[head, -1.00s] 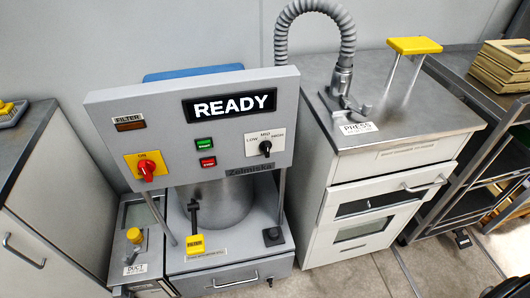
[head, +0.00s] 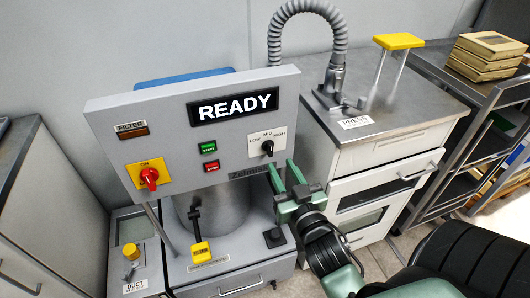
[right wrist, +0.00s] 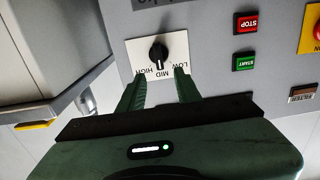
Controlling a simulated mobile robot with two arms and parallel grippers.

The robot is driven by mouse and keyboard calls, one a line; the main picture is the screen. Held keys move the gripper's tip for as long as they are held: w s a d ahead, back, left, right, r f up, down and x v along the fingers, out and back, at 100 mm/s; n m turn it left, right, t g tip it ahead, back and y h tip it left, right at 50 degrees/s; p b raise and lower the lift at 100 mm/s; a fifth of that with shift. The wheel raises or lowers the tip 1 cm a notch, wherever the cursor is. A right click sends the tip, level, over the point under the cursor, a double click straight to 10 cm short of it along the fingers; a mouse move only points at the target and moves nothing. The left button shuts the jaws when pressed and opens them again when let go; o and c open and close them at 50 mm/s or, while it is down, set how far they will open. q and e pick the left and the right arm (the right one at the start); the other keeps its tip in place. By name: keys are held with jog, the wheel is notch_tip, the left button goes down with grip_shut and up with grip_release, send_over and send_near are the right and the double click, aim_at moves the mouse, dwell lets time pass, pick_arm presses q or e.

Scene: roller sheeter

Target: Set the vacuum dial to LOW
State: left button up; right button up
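The vacuum dial (head: 267,147) is a black knob on a white plate marked LOW, MID and HIGH, at the right of the grey machine panel (head: 150,108). In the upside-down right wrist view, the dial (right wrist: 158,52) appears to point at MID. My right gripper (head: 282,172) is open and empty, just below the dial plate in the head view. In the wrist view its two fingers (right wrist: 159,78) lie either side of the dial's line, short of the knob and apart from it. My left gripper is not in view.
The screen (head: 233,105) reads READY. The green START button (head: 208,148) and red STOP button (head: 211,166) sit left of the dial. A red knob on a yellow plate (head: 149,177) is further left. A cabinet with a hose (head: 335,75) stands to the right.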

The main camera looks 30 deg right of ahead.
aim_at(271, 149)
jog(key=p+x, duration=0.1)
jog(key=x, duration=0.6)
grip_shut()
